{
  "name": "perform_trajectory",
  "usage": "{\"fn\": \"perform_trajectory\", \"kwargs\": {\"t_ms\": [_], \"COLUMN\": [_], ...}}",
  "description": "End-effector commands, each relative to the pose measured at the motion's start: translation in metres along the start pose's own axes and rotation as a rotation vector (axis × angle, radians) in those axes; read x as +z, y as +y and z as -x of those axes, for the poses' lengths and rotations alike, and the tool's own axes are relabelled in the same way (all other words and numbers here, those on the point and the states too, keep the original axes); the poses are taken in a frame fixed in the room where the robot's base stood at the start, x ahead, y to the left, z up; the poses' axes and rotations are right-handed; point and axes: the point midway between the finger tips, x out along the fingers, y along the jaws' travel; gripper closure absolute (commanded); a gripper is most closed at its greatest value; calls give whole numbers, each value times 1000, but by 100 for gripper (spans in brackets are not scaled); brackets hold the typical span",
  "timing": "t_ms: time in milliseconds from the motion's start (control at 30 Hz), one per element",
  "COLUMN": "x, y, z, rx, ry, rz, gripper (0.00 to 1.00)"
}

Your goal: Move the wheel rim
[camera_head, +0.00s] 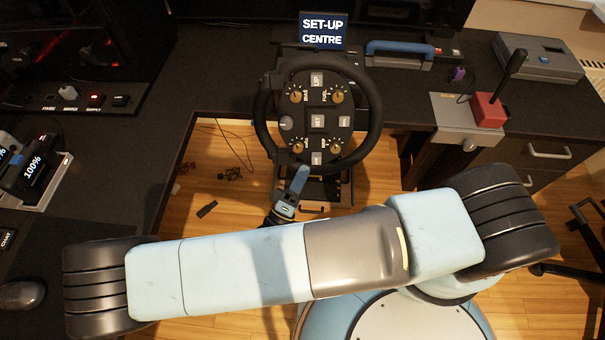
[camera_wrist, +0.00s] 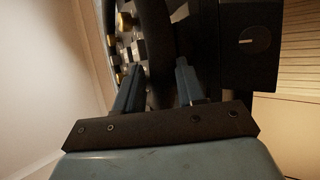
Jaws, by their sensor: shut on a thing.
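The racing wheel is a black round rim (camera_head: 374,112) around a dark hub plate (camera_head: 317,120) with several knobs and labelled buttons. It stands at the desk's open middle in the head view. My gripper (camera_head: 296,183) is at the lower left part of the rim, with one blue finger showing in front of it. In the wrist view, the two fingers of my gripper (camera_wrist: 158,85) stand on either side of the dark rim (camera_wrist: 155,45), shut on it. The exact contact points are dark and hard to see.
A "SET-UP CENTRE" screen (camera_head: 322,30) stands behind the wheel. At right are a red-based lever (camera_head: 488,110) and a grey box (camera_head: 538,57). A blue-handled case (camera_head: 400,48) lies behind. The desk (camera_head: 160,150) runs along the left. Cables lie on the wooden floor.

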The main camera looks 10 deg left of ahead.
Motion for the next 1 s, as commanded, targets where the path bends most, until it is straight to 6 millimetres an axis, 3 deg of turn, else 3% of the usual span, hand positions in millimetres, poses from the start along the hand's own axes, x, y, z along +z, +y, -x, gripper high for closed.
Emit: {"fn": "perform_trajectory", "kwargs": {"t_ms": [67, 100, 267, 667, 1000], "x": [0, 0, 0, 0, 0], "y": [-5, -5, -4, -3, -3], "z": [6, 6, 4, 11, 71], "rx": [-22, -22, -17, -11, -13], "ry": [2, 2, 1, -1, -1], "rz": [0, 0, 0, -1, -2], "gripper": [100, 59, 44, 42, 42]}}
